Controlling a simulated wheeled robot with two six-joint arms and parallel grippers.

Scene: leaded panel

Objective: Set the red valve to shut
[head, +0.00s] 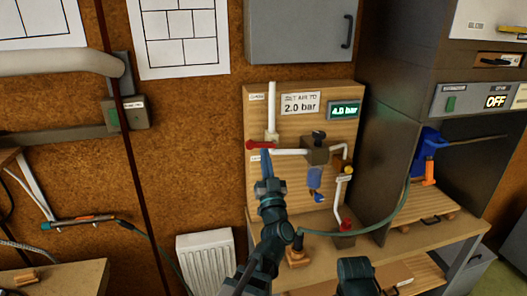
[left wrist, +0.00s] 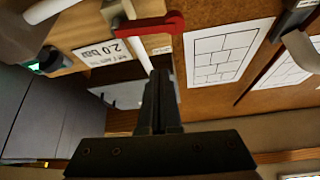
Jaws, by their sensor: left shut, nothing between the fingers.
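The red valve (head: 259,145) is a lever handle on the vertical white pipe at the left of the wooden panel (head: 290,190). Its lever lies roughly level across the pipe, pointing left in the head view. The red lever also shows at the top of the left wrist view (left wrist: 150,26). My left gripper (head: 266,158) is shut and empty, its tips just below the lever. In the left wrist view its closed fingers (left wrist: 158,90) point up towards the lever; I cannot tell whether they touch. A small label below the lever is partly hidden.
The panel has a 2.0 bar sign (head: 300,104), a green display (head: 344,111) reading 4.0 bar, a filter with a blue bowl (head: 315,177) and a red-topped fitting (head: 346,226). A grey cabinet (head: 300,30) hangs above. A green hose (head: 395,215) crosses the bench.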

